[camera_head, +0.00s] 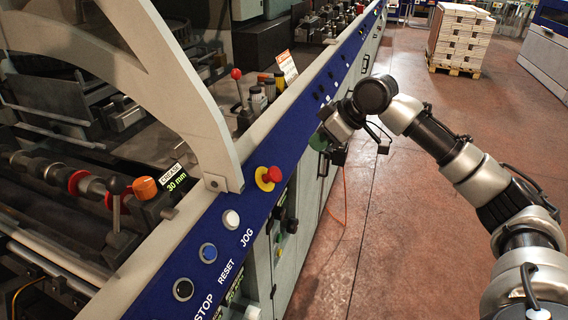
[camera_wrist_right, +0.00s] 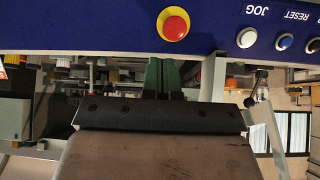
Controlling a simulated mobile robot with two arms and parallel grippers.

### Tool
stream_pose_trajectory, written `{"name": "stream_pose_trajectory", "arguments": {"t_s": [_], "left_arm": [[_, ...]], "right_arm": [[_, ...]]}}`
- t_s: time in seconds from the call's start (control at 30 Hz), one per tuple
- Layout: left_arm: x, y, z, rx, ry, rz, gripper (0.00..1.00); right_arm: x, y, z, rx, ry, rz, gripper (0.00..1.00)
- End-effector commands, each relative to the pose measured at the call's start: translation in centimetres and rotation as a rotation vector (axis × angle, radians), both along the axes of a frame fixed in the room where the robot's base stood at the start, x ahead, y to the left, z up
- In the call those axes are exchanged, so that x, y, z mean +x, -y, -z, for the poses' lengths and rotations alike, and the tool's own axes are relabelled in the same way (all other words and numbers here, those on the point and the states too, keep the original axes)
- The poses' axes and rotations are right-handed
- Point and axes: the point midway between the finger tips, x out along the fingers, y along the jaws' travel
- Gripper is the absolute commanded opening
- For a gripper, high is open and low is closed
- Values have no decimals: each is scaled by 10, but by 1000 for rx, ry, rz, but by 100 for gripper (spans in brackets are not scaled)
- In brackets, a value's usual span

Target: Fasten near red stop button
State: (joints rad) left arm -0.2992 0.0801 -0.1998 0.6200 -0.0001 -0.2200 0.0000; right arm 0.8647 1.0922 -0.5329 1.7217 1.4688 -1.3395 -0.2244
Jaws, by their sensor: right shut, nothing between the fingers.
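The red stop button (camera_head: 272,174) sits on a round yellow base on the blue panel strip, just right of the foot of a grey arched guard. It also shows in the right wrist view (camera_wrist_right: 175,27), near the top. My right gripper (camera_head: 318,141) is above and to the right of the button in the head view, apart from it, by the machine's side. Its green fingers (camera_wrist_right: 160,72) show in the right wrist view, shut and empty, below the button in the picture. My left gripper is not in view.
White (camera_head: 231,219), blue (camera_head: 208,253) and black (camera_head: 183,289) buttons line the panel, labelled JOG, RESET and STOP. The grey arched guard (camera_head: 180,75) rises beside the red button. The red floor (camera_head: 390,240) on the right is mostly clear; a loaded pallet (camera_head: 458,38) stands far back.

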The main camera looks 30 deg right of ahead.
Motion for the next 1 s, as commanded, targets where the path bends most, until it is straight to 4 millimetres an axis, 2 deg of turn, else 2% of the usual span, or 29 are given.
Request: {"name": "stream_pose_trajectory", "arguments": {"t_s": [0.03, 0.13, 0.53, 0.73, 1.0], "left_arm": [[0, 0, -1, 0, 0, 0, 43], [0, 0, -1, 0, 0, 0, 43], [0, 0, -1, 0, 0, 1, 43], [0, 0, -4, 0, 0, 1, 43], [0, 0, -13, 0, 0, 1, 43]], "right_arm": [[-10, -1, -15, -14, 0, -29, 0], [-22, -5, -28, -27, -9, -66, 0], [-25, -6, -30, -26, -13, -75, 0], [-15, -15, -14, -25, -15, -76, 0], [10, -38, 32, -24, -16, -76, 0]]}}
